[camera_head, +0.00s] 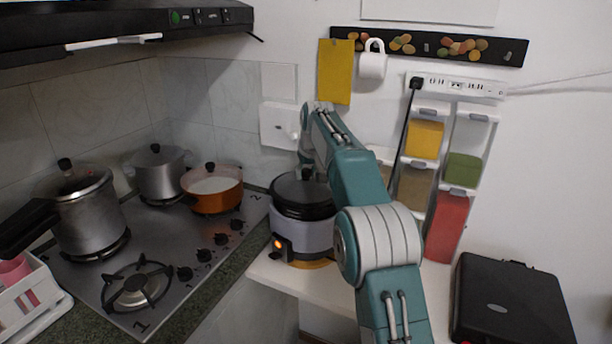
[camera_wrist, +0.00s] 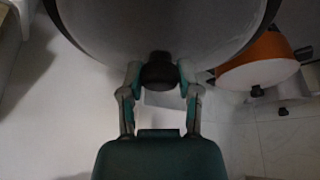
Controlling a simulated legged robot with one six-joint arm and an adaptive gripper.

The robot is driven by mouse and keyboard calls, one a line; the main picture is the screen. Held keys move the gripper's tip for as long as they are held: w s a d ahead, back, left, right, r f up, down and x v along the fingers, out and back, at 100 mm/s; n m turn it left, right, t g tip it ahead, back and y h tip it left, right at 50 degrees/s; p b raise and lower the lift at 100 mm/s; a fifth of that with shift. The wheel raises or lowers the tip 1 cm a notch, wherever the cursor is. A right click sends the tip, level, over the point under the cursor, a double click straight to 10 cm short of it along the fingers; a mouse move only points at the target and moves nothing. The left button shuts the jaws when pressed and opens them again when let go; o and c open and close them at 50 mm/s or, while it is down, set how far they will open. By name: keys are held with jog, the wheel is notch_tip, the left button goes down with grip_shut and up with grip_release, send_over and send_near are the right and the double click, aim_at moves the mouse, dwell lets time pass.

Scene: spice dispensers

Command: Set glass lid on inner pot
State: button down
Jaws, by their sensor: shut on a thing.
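A rice cooker (camera_head: 301,236) with a pale grey body and a lit orange light stands on the white counter. The dark, round glass lid (camera_head: 296,190) is over its top. The inner pot is not clearly visible, and I cannot tell whether the lid touches its rim. In the wrist view, the underside of my camera's picture is filled by my gripper (camera_wrist: 160,75), whose two fingers close on the lid's black knob (camera_wrist: 159,71). The lid's broad grey disc (camera_wrist: 155,30) fills the top of that view. In the head view, my arm partly hides the gripper and the lid's right side.
A stove at left holds a steel pressure cooker (camera_head: 88,215), a steel pot (camera_head: 158,174) and an orange pot (camera_head: 213,190). Spice dispensers (camera_head: 446,222) hang on the wall right of my arm. A black case (camera_head: 511,303) lies at lower right.

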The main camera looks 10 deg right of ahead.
jog(key=shift+d+f, duration=0.2)
jog(key=shift+f, duration=0.4)
jog(key=shift+c, duration=1.6)
grip_release()
jog(key=shift+s+d+f, duration=0.1)
jog(key=shift+d+f, duration=0.1)
jog(key=shift+a+r, duration=0.15)
jog(key=shift+a, duration=0.05)
jog(key=shift+r, duration=0.5)
jog(key=v, duration=1.1)
jog(key=shift+r, duration=0.2)
jog(key=shift+s+d, duration=0.1)
